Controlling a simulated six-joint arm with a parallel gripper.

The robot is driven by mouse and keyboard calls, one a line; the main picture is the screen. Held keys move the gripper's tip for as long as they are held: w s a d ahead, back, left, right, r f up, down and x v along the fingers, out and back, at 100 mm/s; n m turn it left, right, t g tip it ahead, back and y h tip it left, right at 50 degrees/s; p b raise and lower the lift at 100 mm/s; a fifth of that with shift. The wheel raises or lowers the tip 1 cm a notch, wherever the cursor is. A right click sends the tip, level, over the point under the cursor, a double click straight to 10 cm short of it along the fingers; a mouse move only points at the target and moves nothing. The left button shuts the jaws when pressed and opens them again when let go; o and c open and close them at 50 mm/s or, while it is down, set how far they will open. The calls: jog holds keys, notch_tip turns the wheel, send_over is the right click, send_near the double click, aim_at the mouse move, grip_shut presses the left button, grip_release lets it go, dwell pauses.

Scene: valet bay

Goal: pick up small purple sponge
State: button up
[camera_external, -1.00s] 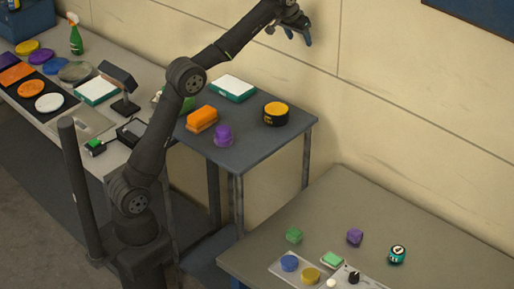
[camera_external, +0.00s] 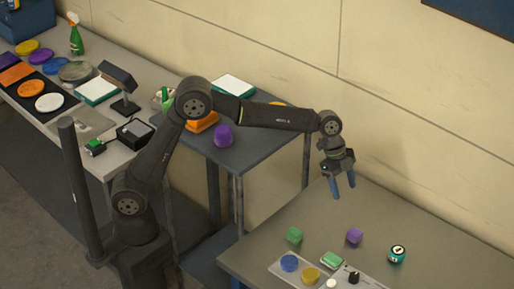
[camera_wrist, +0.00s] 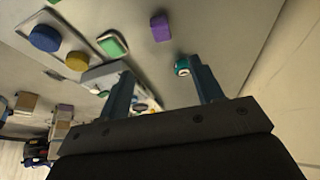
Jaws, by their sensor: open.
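A small purple sponge (camera_external: 354,236), block-shaped, lies on the grey front table (camera_external: 270,244) in the external view, between a green block and a teal-and-black round tin. In the wrist view the purple sponge (camera_wrist: 160,27) shows near the top, beyond my fingertips. My gripper (camera_external: 343,190) is open and empty, with blue fingers pointing down, above the back of the table. It is above and behind the sponge, apart from it. In the wrist view my gripper's fingers (camera_wrist: 160,75) are spread, with nothing held between them.
A green block (camera_external: 294,235) stands left of the sponge and the tin (camera_external: 397,254) right of it. A tray (camera_external: 282,270) in front holds a blue disc (camera_external: 289,263) and a yellow disc (camera_external: 310,275). A green-and-white sponge (camera_external: 332,259) is near it. The wall is close behind.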

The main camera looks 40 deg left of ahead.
send_near(356, 232)
jog(key=x, duration=0.2)
jog(key=a+x, duration=0.1)
jog(key=x, duration=0.1)
jog(key=shift+s+d+f, duration=0.1)
jog(key=shift+d+f, duration=0.05)
jog(key=shift+f, duration=0.25)
jog(key=shift+d+x, duration=0.15)
jog(key=shift+x, duration=1.25)
jog(key=shift+d+x, duration=0.2)
jog(key=shift+x, duration=1.15)
jog(key=shift+r, duration=0.1)
jog(key=c, duration=1)
jog(key=shift+r, duration=0.1)
jog(key=shift+c, duration=0.3)
